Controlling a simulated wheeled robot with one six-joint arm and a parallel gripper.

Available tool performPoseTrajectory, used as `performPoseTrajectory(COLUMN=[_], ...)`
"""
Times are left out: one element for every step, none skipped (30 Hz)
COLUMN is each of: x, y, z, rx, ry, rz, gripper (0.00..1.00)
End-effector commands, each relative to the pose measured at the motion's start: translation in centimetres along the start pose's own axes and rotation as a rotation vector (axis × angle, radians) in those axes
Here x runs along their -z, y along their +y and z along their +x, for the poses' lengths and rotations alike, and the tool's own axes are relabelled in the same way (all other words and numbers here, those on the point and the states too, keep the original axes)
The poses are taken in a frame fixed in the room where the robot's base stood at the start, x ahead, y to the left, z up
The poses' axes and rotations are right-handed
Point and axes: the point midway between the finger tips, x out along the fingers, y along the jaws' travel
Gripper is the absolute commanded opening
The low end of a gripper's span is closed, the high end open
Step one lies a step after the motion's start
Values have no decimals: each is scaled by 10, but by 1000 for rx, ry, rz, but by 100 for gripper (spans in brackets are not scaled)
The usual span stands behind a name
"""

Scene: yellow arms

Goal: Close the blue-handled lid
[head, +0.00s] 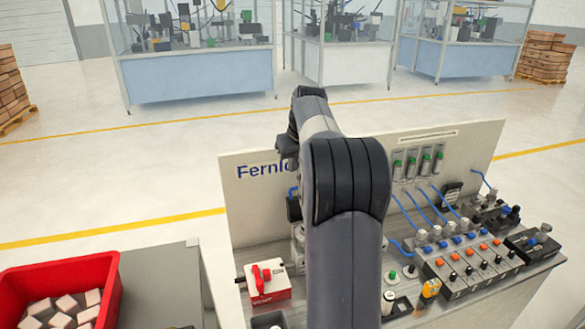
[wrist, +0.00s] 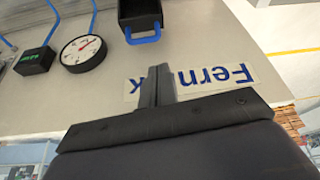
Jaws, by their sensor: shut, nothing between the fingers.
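A black box-like part with a blue handle (wrist: 143,33) is on the panel at the top of the wrist view; I take it for the blue-handled lid. Its top is cut off by the frame edge, and I cannot tell how far open it is. In the head view a dark part with a blue piece (head: 293,193) shows just left of my arm, mostly hidden. My gripper (wrist: 156,80) is shut and empty, its fingers together in front of the panel's lettering. It appears below the black part in the wrist view, apart from it. My arm hides much of the panel in the head view.
A round gauge (wrist: 83,50) and a black display box (wrist: 35,61) are on the panel. A red switch box (head: 267,282) stands on the bench left of my arm; valves with blue tubes (head: 440,235) stand right. A red bin (head: 70,265) of blocks is at the left.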

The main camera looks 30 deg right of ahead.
Motion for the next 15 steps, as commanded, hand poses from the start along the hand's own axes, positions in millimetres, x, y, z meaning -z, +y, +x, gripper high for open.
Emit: performPoseTrajectory(x=[-1,0,0,0,-1,-1,0,0,0,-1,0,0,0,-1,0], y=[-1,-1,0,-1,-1,0,0,0,0,0,0,0,0,0,0], z=[9,14,22,28,34,41,46,51,57,61,65,70,72,75,78], rx=[2,3,3,3,3,3,3,3,3,3,2,2,3,3,2], ry=[-4,-5,-5,-4,-4,-5,-4,-4,-3,-4,-3,-2,-3,-2,-1], rz=[0,1,1,1,2,2,2,2,3,3,3,3,3,3,3], gripper=[0,0,0,0,0,0,0,0,0,0,0,0,0,0,0])
